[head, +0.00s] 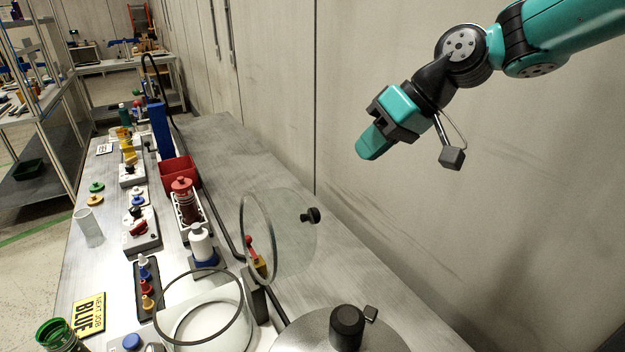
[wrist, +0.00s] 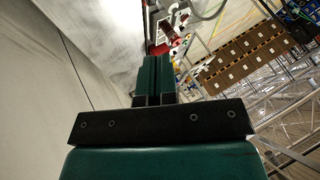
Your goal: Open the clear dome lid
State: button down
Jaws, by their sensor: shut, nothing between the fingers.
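The clear dome lid (head: 283,238) stands tipped up on its edge in the head view, with a black knob (head: 311,215) on its right side. It stands swung back from the round clear container (head: 203,315), whose dark rim is uncovered with a pale round floor inside. A dark upright post (head: 256,297) stands between the lid and the container. My gripper (head: 372,143) is up in the air at the upper right, in front of the wall and well apart from the lid. Its green fingers are shut together and empty, and they also show in the wrist view (wrist: 154,75).
A metal round lid with a black knob (head: 347,328) sits at the front right. A white bottle (head: 201,245), a red bottle (head: 183,200), a red bin (head: 178,172) and a blue pump (head: 160,130) line the bench. The bench strip along the wall is clear.

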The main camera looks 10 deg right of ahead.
jog(key=p, duration=0.4)
send_over(316, 213)
notch_tip(316, 213, down, 7)
jog(key=shift+r, duration=0.15)
jog(key=shift+s+a+p, duration=0.15)
jog(key=shift+a+p, duration=0.25)
jog(key=shift+a, duration=0.2)
